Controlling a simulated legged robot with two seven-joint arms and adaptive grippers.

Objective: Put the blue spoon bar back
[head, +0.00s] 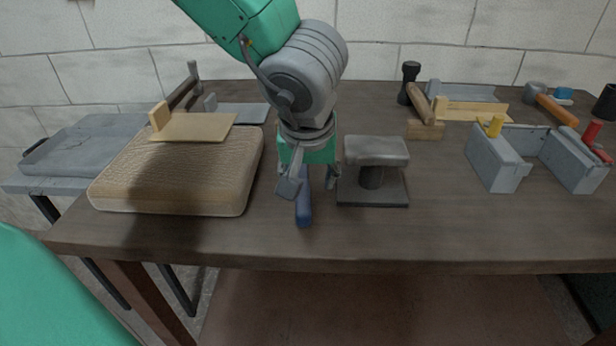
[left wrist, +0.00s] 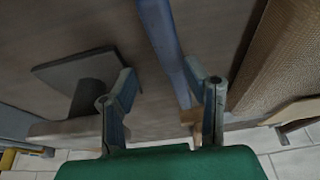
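The blue spoon bar (head: 303,211) lies on the dark workbench (head: 420,235), between the woven pad and the grey block stand. Its far part is hidden behind my left gripper (head: 311,186). The bar also shows in the left wrist view (left wrist: 164,38), running lengthwise into the space between the fingers. My left gripper (left wrist: 167,88) is open above the bar, pointing down, with the bar nearer to one finger; I cannot tell whether they touch. My right gripper is not in view.
A woven pad (head: 180,175) with a wooden board (head: 195,127) stands left. A grey block stand (head: 374,152) is close on the right. Grey brackets (head: 492,165), a mallet (head: 420,100) and other tools stand farther right. The bench front is clear.

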